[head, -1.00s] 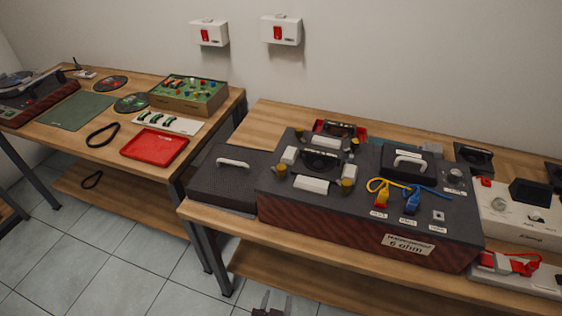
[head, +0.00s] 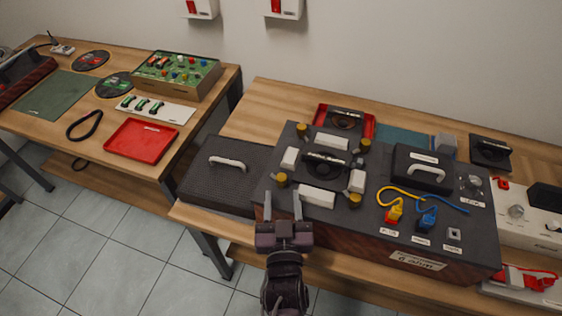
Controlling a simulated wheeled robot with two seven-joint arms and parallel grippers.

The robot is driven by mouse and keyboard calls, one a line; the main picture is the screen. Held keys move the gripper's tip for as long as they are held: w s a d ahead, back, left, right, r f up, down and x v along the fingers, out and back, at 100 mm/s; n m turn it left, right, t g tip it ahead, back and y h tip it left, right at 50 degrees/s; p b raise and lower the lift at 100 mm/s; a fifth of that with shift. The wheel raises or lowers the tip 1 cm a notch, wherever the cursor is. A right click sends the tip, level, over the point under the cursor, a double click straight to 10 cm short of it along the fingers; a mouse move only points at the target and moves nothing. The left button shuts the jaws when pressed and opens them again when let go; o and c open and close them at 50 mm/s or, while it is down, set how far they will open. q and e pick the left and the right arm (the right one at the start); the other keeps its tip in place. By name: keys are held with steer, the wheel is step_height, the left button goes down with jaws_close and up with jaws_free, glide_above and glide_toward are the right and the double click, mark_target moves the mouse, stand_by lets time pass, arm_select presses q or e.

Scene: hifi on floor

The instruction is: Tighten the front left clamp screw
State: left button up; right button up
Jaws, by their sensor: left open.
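The dark speaker box (head: 345,230) lies on the right table with its top facing up. A round black speaker driver (head: 326,164) sits in it, with white clamp blocks around it. Brass-coloured clamp screws stand at its corners. The front left clamp screw (head: 281,180) is at the near left corner. My left gripper (head: 283,206) is open and empty, its two fingers pointing away from me, just in front of and below that screw in the picture. The fingers appear apart from the screw; their height over the box edge is hard to tell. My right gripper is not in view.
A grey grille panel with a white handle (head: 228,165) lies left of the box. A black handled block (head: 422,168) and yellow and blue cables (head: 427,216) occupy the box's right side. A red tray (head: 141,139) is on the left table. Open floor lies between the tables.

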mark_target(282, 182)
arm_select(q)
steer(key=w, duration=0.2)
steer(key=w+p, duration=0.1)
steer(key=shift+w+r, duration=0.2)
steer(key=shift+r, duration=0.1)
steer(key=shift+w+a+f, duration=0.1)
steer(key=shift+w+f, duration=0.05)
steer(key=shift+w, duration=1.45)
steer(key=shift+f, duration=0.1)
steer(key=c, duration=0.9)
steer(key=shift+p, duration=0.3)
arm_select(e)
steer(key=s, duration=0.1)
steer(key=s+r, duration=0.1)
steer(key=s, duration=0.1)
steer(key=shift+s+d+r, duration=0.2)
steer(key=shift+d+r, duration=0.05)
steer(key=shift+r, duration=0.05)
